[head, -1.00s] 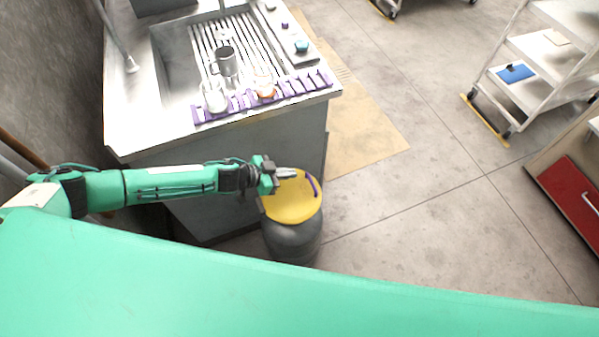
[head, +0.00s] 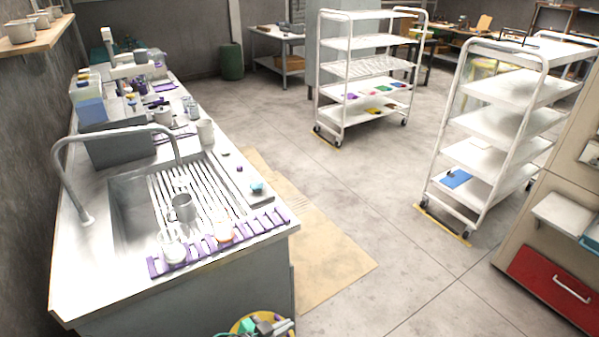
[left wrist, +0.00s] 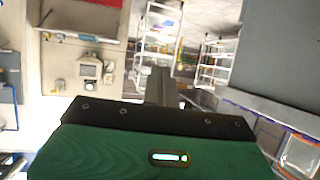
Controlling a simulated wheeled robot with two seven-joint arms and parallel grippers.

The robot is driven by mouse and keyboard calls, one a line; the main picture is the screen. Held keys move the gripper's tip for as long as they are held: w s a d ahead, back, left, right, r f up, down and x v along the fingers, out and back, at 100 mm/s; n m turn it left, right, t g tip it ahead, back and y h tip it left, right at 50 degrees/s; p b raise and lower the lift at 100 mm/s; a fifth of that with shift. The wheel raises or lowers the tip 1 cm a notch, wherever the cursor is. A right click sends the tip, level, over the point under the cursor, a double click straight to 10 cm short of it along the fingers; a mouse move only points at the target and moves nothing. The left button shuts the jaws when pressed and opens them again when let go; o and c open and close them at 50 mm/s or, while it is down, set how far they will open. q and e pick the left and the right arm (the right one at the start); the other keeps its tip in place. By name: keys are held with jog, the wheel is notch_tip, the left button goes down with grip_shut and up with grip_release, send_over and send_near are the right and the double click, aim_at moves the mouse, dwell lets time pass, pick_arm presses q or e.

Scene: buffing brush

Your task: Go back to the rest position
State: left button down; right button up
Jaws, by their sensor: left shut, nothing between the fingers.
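My left gripper (head: 282,327) shows at the bottom edge of the head view, over a yellow-topped bin (head: 268,315) beside the counter's front end. In the left wrist view its fingers (left wrist: 160,86) are together with nothing between them, pointing out past the dark and green gripper body. Most of the left arm is below the head view. My right gripper is in neither view.
A counter (head: 85,265) with a sink and drying rack runs along the left, holding a metal mug (head: 184,207) and glassware. White shelf carts (head: 505,125) stand to the right, near a red drawer (head: 553,288). The floor (head: 345,200) between is clear.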

pick_arm(q)
jog(key=s+a+r+n+g+y, duration=0.3)
jog(key=s+a+n+y, duration=0.15)
jog(key=s+a, duration=0.6)
jog(key=s+a+r+n+g+y, duration=0.25)
jog(key=s+a+y, duration=0.25)
jog(key=s+a, duration=0.55)
notch_tip(320, 180, down, 30)
jog(key=s+d+g, duration=0.1)
jog(key=d, duration=0.1)
jog(key=s+a+f+g, duration=0.1)
jog(key=s+a+f, duration=0.2)
jog(key=s+f, duration=1.7)
jog(key=shift+f, duration=0.35)
jog(key=shift+a+g, duration=0.1)
jog(key=shift+g, duration=0.15)
